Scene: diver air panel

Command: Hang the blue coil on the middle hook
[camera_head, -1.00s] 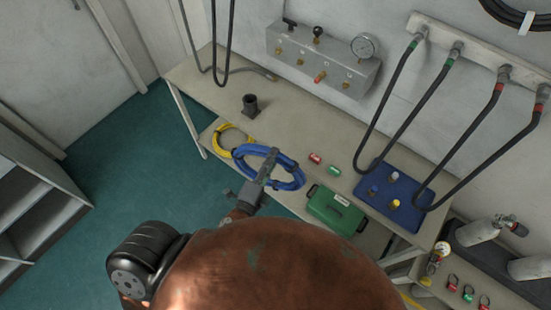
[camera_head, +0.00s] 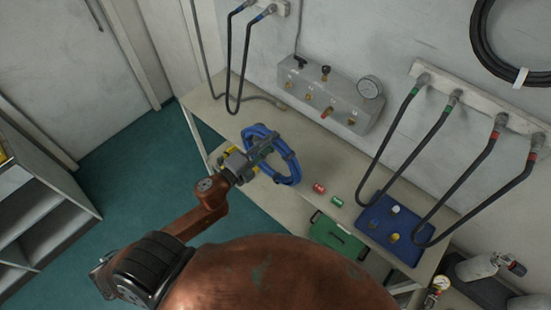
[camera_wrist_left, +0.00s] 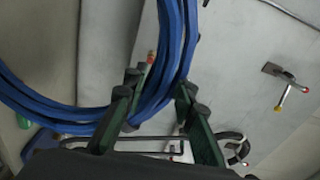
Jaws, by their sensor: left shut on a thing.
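The blue coil (camera_head: 291,170) is a loop of several turns of hose. My left gripper (camera_head: 264,150) is shut on its near left side and holds it in front of the bench. In the left wrist view the green-sided fingers (camera_wrist_left: 158,105) close around the blue strands (camera_wrist_left: 172,50), and the loop runs up and left. A dark wall bracket (camera_wrist_left: 284,76) with a yellow tip and a red tip shows at right there; I cannot tell whether it is the middle hook. No row of hooks is clear in the head view. My right gripper is out of view.
The bench (camera_head: 215,110) carries a blue tray (camera_head: 385,245) and red and green fittings. A valve panel (camera_head: 325,100) and hanging hoses (camera_head: 388,145) stick out from the wall. A black coil (camera_head: 480,40) hangs at upper right. A green case (camera_head: 337,238) sits lower down.

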